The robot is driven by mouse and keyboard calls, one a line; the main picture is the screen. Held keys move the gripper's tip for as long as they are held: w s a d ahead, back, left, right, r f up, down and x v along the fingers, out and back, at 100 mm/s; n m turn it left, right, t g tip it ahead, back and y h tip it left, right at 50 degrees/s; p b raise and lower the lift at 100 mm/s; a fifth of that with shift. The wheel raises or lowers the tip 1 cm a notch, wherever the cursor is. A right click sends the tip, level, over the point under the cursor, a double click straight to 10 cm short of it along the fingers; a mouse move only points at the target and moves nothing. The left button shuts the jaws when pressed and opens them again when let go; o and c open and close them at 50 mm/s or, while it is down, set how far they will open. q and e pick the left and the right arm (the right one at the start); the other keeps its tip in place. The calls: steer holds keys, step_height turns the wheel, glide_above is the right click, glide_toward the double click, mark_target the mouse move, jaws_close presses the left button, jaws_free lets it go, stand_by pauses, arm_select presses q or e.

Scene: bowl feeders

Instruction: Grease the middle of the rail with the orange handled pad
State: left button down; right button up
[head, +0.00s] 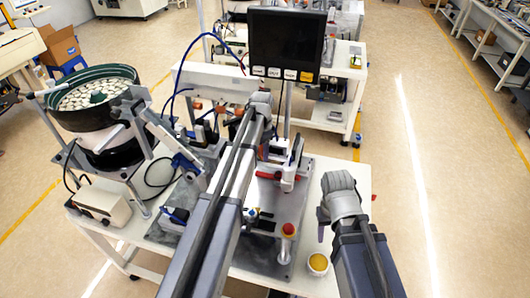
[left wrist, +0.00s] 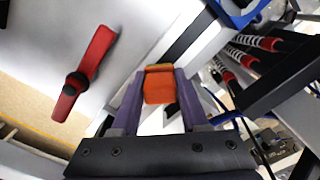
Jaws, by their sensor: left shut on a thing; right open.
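My left gripper (left wrist: 161,78) is shut on the orange handled pad (left wrist: 160,92), seen in the left wrist view. The orange handle sits between the two purple fingers, with a yellowish strip at its far end. In the head view my left arm reaches over the machine table, and its fingers and the pad are hidden. A pale straight bar with a dark edge (left wrist: 188,42), possibly the rail, runs diagonally beyond the pad; I cannot tell whether they touch. My right gripper (head: 323,222) is open and empty, above the table's right side.
A white cup with yellow contents (head: 318,263) stands at the table's front right. A red-topped post (head: 288,231) stands beside it. A bowl feeder (head: 95,100) is at left, and a dark screen (head: 287,42) at the back. A red lever (left wrist: 85,75) shows in the left wrist view.

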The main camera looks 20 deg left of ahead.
mark_target(273, 162)
arm_select(q)
steer(key=shift+a+f, duration=0.1)
steer(key=shift+a, duration=1.35)
steer(key=shift+a+f, duration=0.1)
steer(key=shift+a, duration=1.6)
steer(key=shift+f+b, duration=0.15)
steer(key=shift+b, duration=0.15)
steer(key=shift+d, duration=1.75)
steer(key=shift+d+f, duration=0.15)
steer(key=shift+d, duration=1.6)
steer(key=shift+d, duration=0.1)
steer(key=shift+d+f, duration=0.1)
steer(key=shift+d, duration=1.5)
